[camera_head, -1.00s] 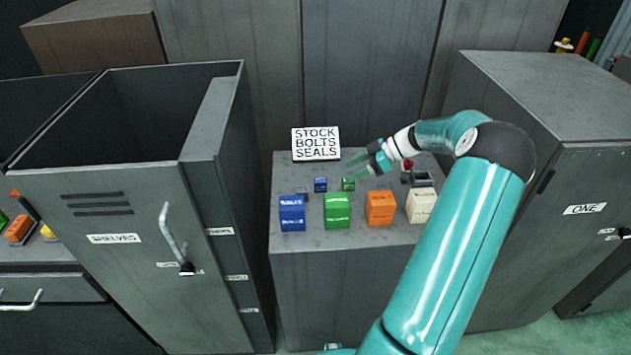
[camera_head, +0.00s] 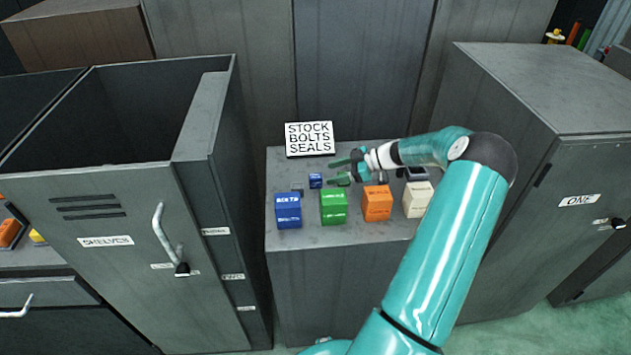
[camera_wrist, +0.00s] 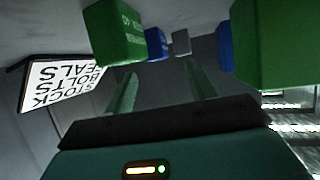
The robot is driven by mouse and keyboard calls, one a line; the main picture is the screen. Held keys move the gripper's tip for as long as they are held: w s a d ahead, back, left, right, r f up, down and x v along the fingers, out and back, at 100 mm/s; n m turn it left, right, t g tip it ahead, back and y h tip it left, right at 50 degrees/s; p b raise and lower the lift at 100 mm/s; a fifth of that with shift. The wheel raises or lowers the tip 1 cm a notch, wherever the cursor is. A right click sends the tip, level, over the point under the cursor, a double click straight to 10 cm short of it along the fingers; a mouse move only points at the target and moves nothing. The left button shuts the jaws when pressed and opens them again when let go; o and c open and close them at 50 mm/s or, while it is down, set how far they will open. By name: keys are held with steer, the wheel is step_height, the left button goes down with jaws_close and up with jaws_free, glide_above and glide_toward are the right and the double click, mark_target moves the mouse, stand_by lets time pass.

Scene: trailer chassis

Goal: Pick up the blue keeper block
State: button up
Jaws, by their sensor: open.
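The small blue block (camera_head: 315,181) sits on the grey cabinet top, below the sign and behind the larger blue block (camera_head: 288,210). No readable label marks either as the keeper; the small one fits best. My gripper (camera_head: 330,173) is open and empty, its fingers pointing left, with the tips just right of the small blue block and apart from it. In the wrist view the small blue block (camera_wrist: 157,43) shows beyond and between the open fingers (camera_wrist: 163,75). A small green block (camera_wrist: 118,30) is close beside one finger; the head view mostly hides it.
A large green block (camera_head: 334,206), an orange block (camera_head: 377,203) and a cream block (camera_head: 417,199) stand in the front row. A small grey block (camera_head: 297,193) is left of the small blue one. The sign (camera_head: 310,138) stands behind. Tall cabinets flank the top.

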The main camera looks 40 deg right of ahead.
mark_target(315, 176)
steer(key=x, duration=0.4)
steer(key=shift+w+f, duration=0.1)
steer(key=shift+w, duration=0.3)
steer(key=shift+a, duration=0.1)
steer(key=c, duration=1.2)
steer(key=shift+r, duration=0.75)
steer(key=s+a+r, duration=0.3)
steer(key=r, duration=0.1)
steer(key=s+a+r, duration=0.3)
steer(key=s, duration=0.1)
steer(key=s+a+r, duration=0.3)
steer(key=r, duration=0.1)
steer(key=shift+s+a+r, duration=0.15)
steer(key=shift+s+r, duration=0.05)
steer(key=shift+r, duration=0.1)
